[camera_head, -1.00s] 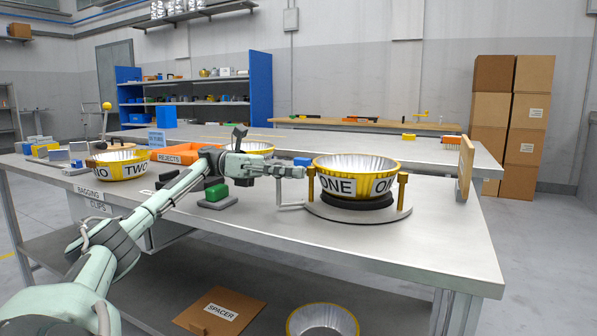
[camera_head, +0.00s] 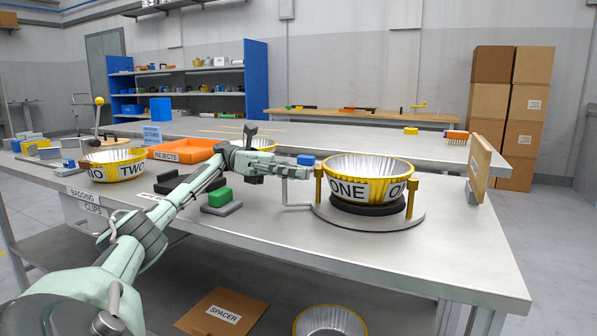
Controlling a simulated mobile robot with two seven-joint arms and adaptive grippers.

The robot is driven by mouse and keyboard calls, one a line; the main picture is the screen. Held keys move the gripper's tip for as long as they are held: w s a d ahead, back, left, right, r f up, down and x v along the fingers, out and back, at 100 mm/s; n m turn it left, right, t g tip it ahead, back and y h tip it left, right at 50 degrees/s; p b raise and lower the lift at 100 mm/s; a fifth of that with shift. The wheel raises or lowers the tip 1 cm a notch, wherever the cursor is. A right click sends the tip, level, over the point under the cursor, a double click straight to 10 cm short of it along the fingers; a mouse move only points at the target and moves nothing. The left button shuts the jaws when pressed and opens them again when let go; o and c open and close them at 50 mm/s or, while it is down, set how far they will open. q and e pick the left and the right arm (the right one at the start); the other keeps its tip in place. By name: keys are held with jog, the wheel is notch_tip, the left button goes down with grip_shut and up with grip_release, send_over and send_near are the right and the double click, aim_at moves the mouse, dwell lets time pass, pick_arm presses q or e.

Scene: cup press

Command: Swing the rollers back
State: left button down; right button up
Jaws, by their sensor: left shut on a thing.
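A yellow-rimmed, fluted metal bowl labelled ONE (camera_head: 347,190) sits on a black ring (camera_head: 367,208) over a round grey plate (camera_head: 404,222) on the table. Two upright brass-coloured rollers stand beside the bowl, the left roller (camera_head: 318,188) and the right roller (camera_head: 411,198). A thin grey bent handle (camera_head: 284,193) rises left of the plate. My left gripper (camera_head: 308,172) is at the handle's top, by the left roller. It looks shut on the handle, though its fingers partly hide the grip. My right gripper is not in view.
A tan upright board (camera_head: 479,168) stands at the table's right end. The table front right of centre is clear.

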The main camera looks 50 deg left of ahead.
pick_arm(q)
jog(key=shift+w+a+r, duration=0.1)
jog(key=shift+r, duration=0.05)
jog(key=c, duration=1.5)
grip_release()
jog(key=shift+c, duration=0.2)
notch_tip(320, 180, up, 10)
